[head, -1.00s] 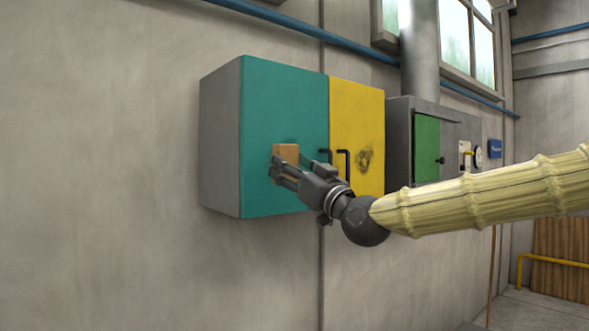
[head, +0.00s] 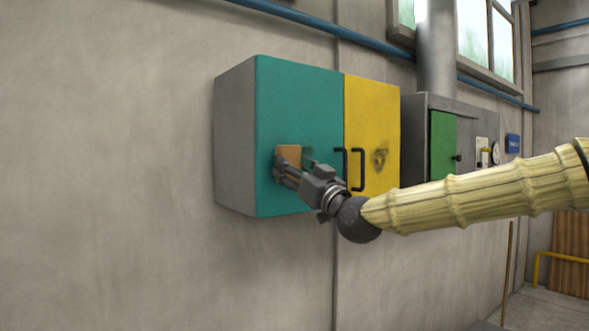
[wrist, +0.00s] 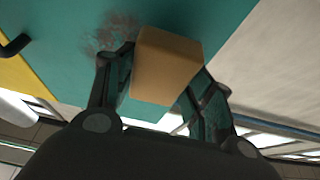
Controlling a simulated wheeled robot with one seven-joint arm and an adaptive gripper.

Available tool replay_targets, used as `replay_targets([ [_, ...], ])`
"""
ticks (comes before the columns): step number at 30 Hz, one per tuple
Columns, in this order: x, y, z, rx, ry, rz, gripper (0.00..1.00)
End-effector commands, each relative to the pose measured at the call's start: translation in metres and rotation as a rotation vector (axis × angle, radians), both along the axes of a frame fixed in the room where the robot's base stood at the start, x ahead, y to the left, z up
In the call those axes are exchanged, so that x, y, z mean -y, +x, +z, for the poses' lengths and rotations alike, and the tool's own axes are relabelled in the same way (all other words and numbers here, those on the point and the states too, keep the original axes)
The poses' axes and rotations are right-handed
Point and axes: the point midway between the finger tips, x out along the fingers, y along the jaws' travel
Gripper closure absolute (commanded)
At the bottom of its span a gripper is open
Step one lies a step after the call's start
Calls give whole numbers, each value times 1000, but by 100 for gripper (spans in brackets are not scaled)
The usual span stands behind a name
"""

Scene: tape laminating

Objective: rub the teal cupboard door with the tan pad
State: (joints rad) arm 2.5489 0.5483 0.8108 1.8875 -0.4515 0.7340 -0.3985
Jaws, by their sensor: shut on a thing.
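The teal cupboard door (head: 300,92) is the left door of a grey wall cupboard, and it is shut. My gripper (head: 286,168) is shut on the tan pad (head: 289,154) in front of the door's lower middle. In the wrist view the pad (wrist: 166,65) sits between the two fingers, with its far end at the teal surface (wrist: 210,18). I cannot tell for sure whether it touches. A dark reddish smudge (wrist: 112,35) shows on the door beside the pad. In the head view the pad partly hides this area.
A yellow door (head: 373,110) with a dark smudge adjoins on the right. Black handles (head: 358,170) stick out near the seam. A grey cabinet with a green door (head: 442,145) stands further right. The wall left of the cupboard is bare.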

Motion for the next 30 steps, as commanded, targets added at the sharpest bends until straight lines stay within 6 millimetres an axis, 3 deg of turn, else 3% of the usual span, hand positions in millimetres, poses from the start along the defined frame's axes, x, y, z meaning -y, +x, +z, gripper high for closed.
replay_targets([
  [30,-6,9,0,0,0,0,66],
])
